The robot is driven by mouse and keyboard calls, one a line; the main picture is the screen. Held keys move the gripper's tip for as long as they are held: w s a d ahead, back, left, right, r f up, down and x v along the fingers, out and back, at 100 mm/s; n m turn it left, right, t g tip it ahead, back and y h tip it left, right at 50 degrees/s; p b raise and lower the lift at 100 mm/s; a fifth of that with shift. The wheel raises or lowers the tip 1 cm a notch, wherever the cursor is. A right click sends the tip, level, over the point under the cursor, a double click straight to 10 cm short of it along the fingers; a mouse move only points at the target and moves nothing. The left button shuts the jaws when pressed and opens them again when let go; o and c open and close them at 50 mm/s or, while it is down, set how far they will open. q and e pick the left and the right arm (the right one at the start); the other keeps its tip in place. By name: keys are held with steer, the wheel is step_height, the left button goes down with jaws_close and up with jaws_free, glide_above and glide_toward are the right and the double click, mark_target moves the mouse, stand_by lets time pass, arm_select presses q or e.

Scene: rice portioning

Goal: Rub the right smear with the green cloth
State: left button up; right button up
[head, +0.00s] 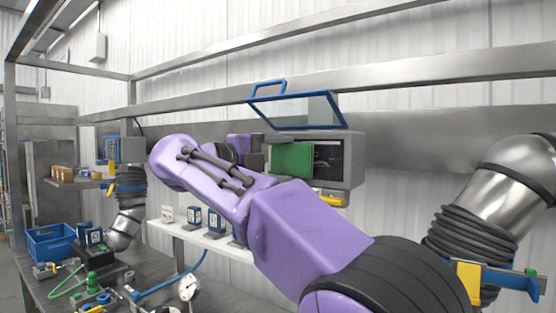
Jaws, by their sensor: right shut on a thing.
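The green cloth (292,159) is a flat green block in front of the left part of a grey box's dark opening. My right gripper (266,150) is shut on the cloth at its left side, with the fingers pointing right. My purple right arm comes in from the lower right and hides part of the box. The dark inside of the box (354,172) shows right of the cloth, with faint pale marks. I cannot tell which mark is the right smear, or whether the cloth touches the surface. My left gripper is not in view.
A blue-framed clear lid (296,110) stands raised above the box. A yellow part (330,199) sits under it. A white shelf (212,241) holds small blue boxes. A blue crate (50,242) and a gauge (188,287) stand at lower left. Ribbed metal ducts flank the scene.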

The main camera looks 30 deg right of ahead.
steer(key=shift+w+d, duration=0.15)
steer(key=shift+d, duration=0.15)
